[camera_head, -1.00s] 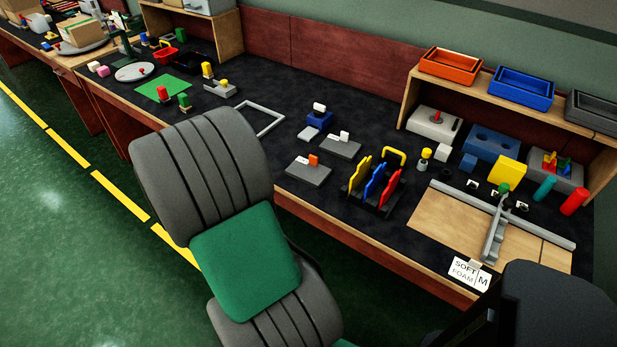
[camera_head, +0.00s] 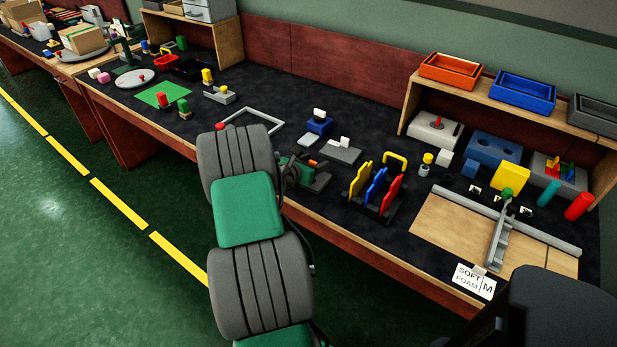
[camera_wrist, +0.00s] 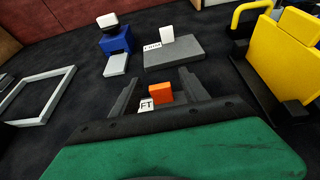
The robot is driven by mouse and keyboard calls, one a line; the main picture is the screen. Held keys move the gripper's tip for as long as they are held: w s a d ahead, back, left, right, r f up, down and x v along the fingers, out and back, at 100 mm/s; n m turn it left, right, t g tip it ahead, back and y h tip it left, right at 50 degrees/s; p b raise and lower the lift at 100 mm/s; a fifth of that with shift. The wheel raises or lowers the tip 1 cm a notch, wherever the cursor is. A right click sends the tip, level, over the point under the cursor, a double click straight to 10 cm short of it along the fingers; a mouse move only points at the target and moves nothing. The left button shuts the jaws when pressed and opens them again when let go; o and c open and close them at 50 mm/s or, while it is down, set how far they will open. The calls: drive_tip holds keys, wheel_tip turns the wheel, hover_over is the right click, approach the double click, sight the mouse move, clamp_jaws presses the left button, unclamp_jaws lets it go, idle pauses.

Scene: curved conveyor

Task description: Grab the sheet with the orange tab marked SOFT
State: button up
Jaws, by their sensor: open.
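The orange tab (camera_wrist: 160,92) stands upright between the two open fingers of my gripper (camera_wrist: 157,82) in the wrist view. Beside it is a white label (camera_wrist: 147,105) of which only "FT" shows; the rest is hidden by my gripper. The dark sheet under the tab is mostly hidden. In the head view my gripper (camera_head: 305,170) is over the front edge of the bench, and a bit of the orange tab (camera_head: 312,163) shows there. I cannot tell whether the fingers touch the tab.
A grey sheet with a white tab (camera_wrist: 172,52) lies just behind. A blue block (camera_wrist: 115,40) and an empty frame (camera_wrist: 40,92) are to the left. A rack with yellow, blue and red panels (camera_head: 376,185) stands close on the right.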

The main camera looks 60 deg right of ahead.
drive_tip(key=shift+c, duration=0.4)
clamp_jaws()
